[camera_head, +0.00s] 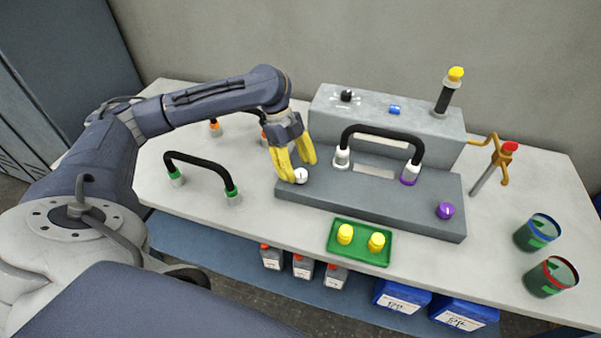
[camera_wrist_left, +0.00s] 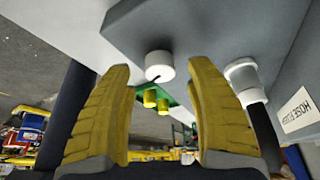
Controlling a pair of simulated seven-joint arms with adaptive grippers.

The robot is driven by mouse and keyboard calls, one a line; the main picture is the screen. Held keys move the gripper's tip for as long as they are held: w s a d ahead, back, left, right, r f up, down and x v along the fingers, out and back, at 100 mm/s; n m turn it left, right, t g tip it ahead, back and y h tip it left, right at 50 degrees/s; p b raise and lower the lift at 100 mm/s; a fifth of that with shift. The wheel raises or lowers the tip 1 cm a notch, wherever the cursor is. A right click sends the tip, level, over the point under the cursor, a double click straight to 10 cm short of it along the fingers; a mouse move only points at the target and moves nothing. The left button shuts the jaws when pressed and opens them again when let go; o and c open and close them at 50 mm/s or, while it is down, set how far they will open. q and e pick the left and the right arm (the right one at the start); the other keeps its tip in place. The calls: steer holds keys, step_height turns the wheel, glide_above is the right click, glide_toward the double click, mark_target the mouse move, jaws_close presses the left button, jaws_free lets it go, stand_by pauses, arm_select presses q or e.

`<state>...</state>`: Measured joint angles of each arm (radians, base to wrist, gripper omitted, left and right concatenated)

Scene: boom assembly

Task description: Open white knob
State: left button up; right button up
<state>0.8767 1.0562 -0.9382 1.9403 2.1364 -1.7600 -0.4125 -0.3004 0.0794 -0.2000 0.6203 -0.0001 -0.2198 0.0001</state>
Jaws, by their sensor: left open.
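The white knob (camera_head: 301,175) sits on the left end of the grey slab-like base (camera_head: 330,199). In the left wrist view the white knob (camera_wrist_left: 159,66) shows a dark line on its side, just beyond and between the fingertips. My left gripper (camera_head: 300,172) has yellow fingers spread apart at the knob. In the wrist view its two fingers (camera_wrist_left: 160,82) are open with a clear gap and hold nothing. I cannot tell whether a finger touches the knob. My right gripper is in neither view.
A black hose (camera_head: 382,132) arches over the base, right of the knob. A purple knob (camera_head: 445,211) sits at the base's right end. A green tray (camera_head: 343,255) with two yellow caps lies in front. Another black hose (camera_head: 200,162) stands left. Two cups (camera_head: 537,233) stand right.

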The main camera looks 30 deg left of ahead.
arm_select(q)
steer(key=shift+x, duration=1.1)
steer(key=shift+o, duration=0.2)
jaws_close()
